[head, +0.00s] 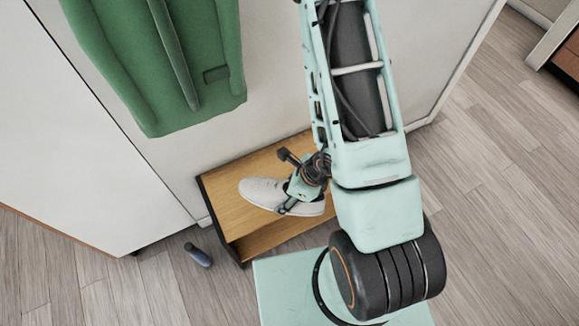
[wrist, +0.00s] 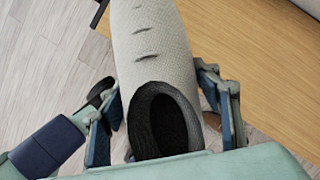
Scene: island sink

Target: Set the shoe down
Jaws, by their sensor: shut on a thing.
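A light grey shoe (head: 262,192) with a dark inner lining is over the wooden top of a low shoe bench (head: 222,183). My gripper (head: 299,200) is shut on the shoe near its opening. In the wrist view the fingers (wrist: 165,112) straddle the shoe (wrist: 150,45), one on each side of the heel part. The toe points up and away in that view, and to the left in the head view. The bench top (wrist: 240,45) shows beside and below the shoe. I cannot tell whether the sole touches the bench.
The bench stands against a white wall, with a lower wooden shelf (head: 275,238) in front. A green garment (head: 165,60) hangs above it. A small dark blue object (head: 198,255) lies on the wood floor to the left. The bench top left of the shoe is clear.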

